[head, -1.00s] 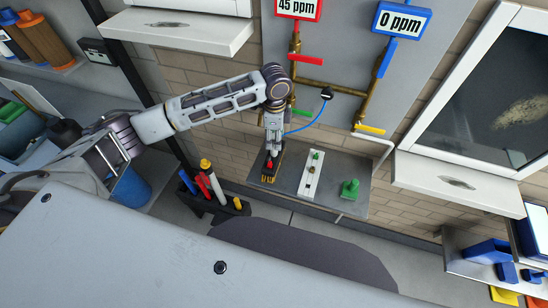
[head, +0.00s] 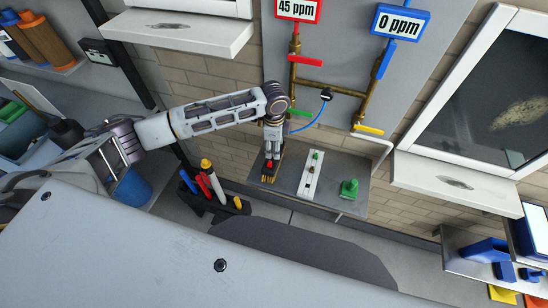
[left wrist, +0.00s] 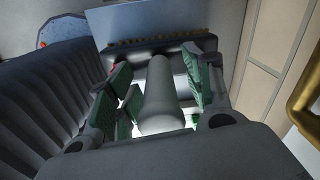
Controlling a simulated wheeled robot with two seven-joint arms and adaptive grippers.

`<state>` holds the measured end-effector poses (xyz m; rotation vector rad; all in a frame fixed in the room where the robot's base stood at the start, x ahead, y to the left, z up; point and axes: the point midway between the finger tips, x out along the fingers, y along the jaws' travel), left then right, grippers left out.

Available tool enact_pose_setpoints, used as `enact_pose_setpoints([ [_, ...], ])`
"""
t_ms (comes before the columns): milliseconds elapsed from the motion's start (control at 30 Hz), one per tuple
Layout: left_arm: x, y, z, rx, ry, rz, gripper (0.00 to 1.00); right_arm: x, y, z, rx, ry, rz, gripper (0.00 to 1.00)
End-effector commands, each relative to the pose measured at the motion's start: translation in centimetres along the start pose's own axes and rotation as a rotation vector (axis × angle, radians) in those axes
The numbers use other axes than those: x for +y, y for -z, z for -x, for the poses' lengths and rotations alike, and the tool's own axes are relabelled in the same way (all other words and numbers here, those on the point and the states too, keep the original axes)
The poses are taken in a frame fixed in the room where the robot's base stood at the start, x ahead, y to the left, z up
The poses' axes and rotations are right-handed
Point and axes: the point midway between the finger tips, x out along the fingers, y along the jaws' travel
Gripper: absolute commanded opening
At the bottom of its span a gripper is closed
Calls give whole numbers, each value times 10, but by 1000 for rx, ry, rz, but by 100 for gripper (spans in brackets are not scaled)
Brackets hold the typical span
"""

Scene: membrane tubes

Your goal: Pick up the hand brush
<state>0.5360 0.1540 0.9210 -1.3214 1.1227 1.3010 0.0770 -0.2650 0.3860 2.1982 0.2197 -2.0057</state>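The hand brush (head: 268,178) lies on the small grey wall shelf (head: 325,196), near its left end. It is dark, with a row of yellow bristles and a bit of red. My left gripper (head: 271,158) points down right over it and hides part of it. In the left wrist view, a pale grey cylinder, apparently the brush's handle (left wrist: 158,88), stands between the green-padded fingers (left wrist: 160,72). Gaps show on both sides, so the gripper looks open around it. The dark bristled part is beyond the fingertips. My right gripper is not in view.
A white strip with small green parts (head: 312,176) and a green stopper (head: 349,189) share the shelf. Brass pipes with coloured valves (head: 330,88) and a blue hose rise behind. A tool rack (head: 235,208) stands lower left. A white window frame (head: 455,183) is at right.

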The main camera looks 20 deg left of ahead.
Motion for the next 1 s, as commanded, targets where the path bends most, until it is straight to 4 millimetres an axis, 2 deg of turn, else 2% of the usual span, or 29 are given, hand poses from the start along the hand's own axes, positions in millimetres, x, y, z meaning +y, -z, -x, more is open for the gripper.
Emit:
enact_pose_setpoints([
  [33,0,0,0,0,0,0,46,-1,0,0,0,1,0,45],
  [400,0,0,0,0,0,0,0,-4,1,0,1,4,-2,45],
  [1000,-1,0,2,2,4,1,0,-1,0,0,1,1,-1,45],
])
